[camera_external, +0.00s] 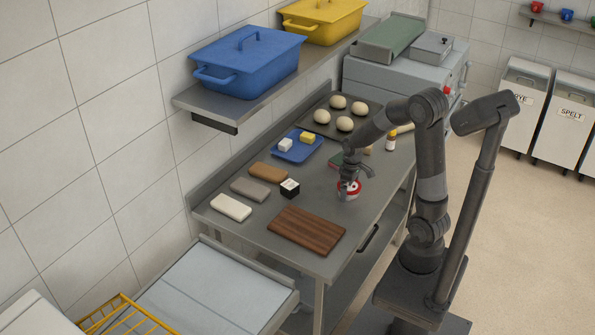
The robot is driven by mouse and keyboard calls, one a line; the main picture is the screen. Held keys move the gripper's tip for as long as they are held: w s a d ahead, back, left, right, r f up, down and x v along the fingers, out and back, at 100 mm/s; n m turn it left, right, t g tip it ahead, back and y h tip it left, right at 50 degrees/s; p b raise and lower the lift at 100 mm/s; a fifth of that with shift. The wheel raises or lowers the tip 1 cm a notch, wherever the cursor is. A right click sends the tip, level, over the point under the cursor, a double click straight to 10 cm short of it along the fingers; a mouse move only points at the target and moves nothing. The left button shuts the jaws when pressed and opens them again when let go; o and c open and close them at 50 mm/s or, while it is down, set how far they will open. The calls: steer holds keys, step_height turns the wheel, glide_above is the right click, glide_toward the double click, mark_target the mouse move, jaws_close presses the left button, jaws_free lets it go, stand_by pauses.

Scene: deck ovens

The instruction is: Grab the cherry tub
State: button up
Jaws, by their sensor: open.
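A small white and red tub (348,194), which looks like the cherry tub, stands upright on the steel worktable (260,230). Its label is too small to read. My gripper (351,180) points down over the tub, with its open fingers at the tub's top. They partly hide the tub, and I cannot tell whether they touch it.
A wooden board (307,230) lies in front of the tub. A small black and white box (290,188) and several bars lie to the left. Behind are a blue tray (296,153) with two blocks and a dark tray (322,130) of dough balls. A shelf (190,100) overhangs the back left.

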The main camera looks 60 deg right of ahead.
steer(key=shift+c, duration=0.4)
steer(key=c, duration=0.8)
steer(key=shift+r, duration=0.2)
